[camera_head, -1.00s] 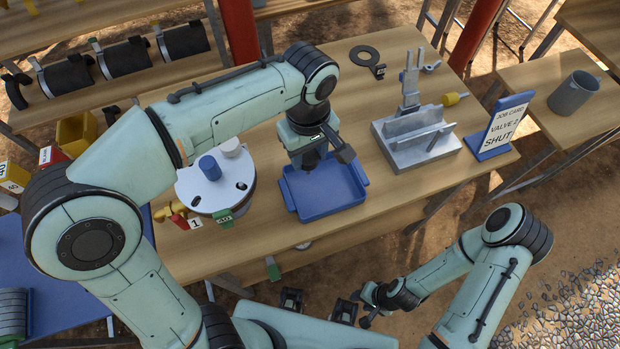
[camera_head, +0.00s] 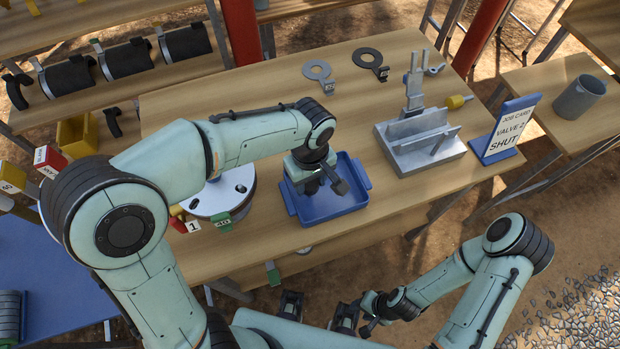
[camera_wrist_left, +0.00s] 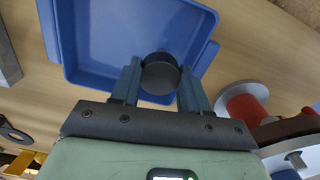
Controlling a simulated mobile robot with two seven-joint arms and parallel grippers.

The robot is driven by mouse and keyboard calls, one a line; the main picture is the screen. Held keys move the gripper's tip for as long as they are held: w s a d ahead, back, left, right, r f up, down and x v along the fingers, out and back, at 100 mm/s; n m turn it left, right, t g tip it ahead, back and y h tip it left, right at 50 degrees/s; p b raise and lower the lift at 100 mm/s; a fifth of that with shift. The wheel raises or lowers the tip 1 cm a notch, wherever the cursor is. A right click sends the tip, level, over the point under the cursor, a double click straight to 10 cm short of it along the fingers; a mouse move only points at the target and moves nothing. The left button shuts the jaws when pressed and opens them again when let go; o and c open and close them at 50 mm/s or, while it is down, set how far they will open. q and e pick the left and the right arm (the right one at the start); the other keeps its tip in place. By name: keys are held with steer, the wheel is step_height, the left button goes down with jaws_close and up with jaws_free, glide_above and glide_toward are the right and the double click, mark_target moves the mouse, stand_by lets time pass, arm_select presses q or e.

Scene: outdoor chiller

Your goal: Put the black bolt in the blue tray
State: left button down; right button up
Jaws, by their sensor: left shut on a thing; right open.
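The blue tray (camera_head: 300,216) lies on the wooden table; it also shows in the left wrist view (camera_wrist_left: 90,84). My left gripper (camera_head: 318,184) is over the tray, pointing down. In the left wrist view, its two fingers (camera_wrist_left: 158,88) are shut on the black bolt (camera_wrist_left: 160,70), whose round dark head shows between them against the tray. How far the bolt is above the tray floor I cannot tell. In the head view the bolt is hidden by the gripper. My right gripper (camera_head: 368,312) is open, low in front of the table, away from the tray.
A round metal flange (camera_head: 235,190) stands just left of the tray, partly behind my left arm. A grey metal fixture (camera_head: 422,150) stands to the right, with a job card stand (camera_head: 503,130) beyond. The table's front right is bare.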

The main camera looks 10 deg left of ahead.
mark_target(310, 184)
arm_select(q)
steer(key=shift+f, duration=0.15)
steer(key=c, duration=0.6)
jaws_free()
steer(key=shift+o, duration=0.2)
arm_select(e)
steer(key=shift+f, duration=0.1)
arm_select(q)
steer(key=shift+r, duration=0.35)
step_height(310, 184, up, 12)
steer(key=p, duration=0.2)
steer(key=shift+f, duration=0.15)
arm_select(e)
steer(key=shift+w+r, duration=0.3)
steer(key=shift+r, duration=0.3)
steer(key=shift+w+r, duration=0.25)
steer(key=shift+r, duration=0.35)
arm_select(q)
steer(key=shift+s, duration=0.1)
arm_select(e)
steer(key=shift+s, duration=0.1)
